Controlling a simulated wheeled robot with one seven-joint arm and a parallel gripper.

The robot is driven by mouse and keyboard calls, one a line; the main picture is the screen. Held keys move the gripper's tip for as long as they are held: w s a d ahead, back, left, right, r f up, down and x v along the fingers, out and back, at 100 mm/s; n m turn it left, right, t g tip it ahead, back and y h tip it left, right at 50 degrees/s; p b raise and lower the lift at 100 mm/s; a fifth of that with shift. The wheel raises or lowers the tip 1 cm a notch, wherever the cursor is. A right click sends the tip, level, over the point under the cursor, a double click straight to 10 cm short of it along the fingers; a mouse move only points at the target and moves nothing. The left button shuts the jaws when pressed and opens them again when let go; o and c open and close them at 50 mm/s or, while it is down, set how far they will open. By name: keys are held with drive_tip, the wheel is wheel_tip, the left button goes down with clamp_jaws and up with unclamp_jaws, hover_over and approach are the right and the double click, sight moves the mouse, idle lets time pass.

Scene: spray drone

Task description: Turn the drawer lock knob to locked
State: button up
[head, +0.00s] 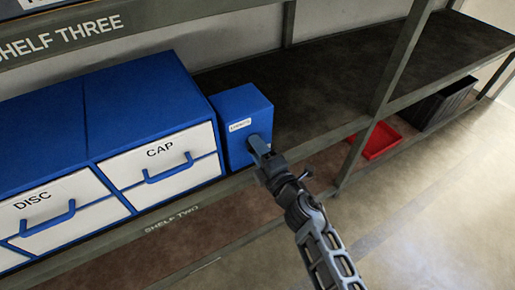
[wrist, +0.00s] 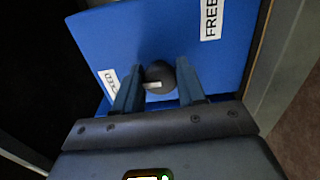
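The lock knob (wrist: 159,73) is dark and round, on the front of a blue box (head: 240,105). A white mark on the knob lies on its lower left side, toward the label ending in "KED" (wrist: 108,83), which is partly hidden by a finger. The "FREE" label (wrist: 211,18) is at the upper right. My gripper (wrist: 160,80) has one finger on each side of the knob, with a small gap showing at the left; contact at the right is unclear. In the head view my gripper (head: 257,146) covers the knob.
Blue cabinets with white drawers marked DISC (head: 60,215) and CAP (head: 163,172) stand left of the box on shelf two. The shelf to the right (head: 320,85) is bare. A red tray (head: 380,142) and a dark crate (head: 440,103) sit lower right. A shelf post (head: 395,70) stands nearby.

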drive_tip(key=o, duration=0.4)
drive_tip(key=shift+p+v, duration=1.2)
drive_tip(key=shift+v, duration=2.7)
drive_tip(key=s+d+r+m+t+h, duration=0.1)
drive_tip(key=s+d+m+h, duration=0.1)
drive_tip(key=s+d+m, duration=0.35)
drive_tip(key=s+d+r+m+h, duration=0.1)
drive_tip(key=s+d+m+h, duration=0.15)
drive_tip(key=s, duration=0.65)
drive_tip(key=s+d+r+m+t+h, duration=0.1)
drive_tip(key=s+d+m, duration=0.2)
drive_tip(key=s+m, duration=0.35)
drive_tip(key=s+d+r+m+h, duration=0.1)
drive_tip(key=s+d+r+m, duration=0.2)
drive_tip(key=s, duration=0.3)
drive_tip(key=s+d+r+m+g+h, duration=0.1)
drive_tip(key=s+d+r+m+h, duration=0.1)
drive_tip(key=s+r, duration=0.4)
drive_tip(key=s+d+r+m+g+h, duration=0.1)
drive_tip(key=s+d+r+m, duration=0.3)
drive_tip(key=s, duration=0.3)
drive_tip(key=shift+s+d+r+m+h+p, duration=0.1)
drive_tip(key=shift+d+r+m+h+p, duration=0.3)
drive_tip(key=shift+m, duration=0.35)
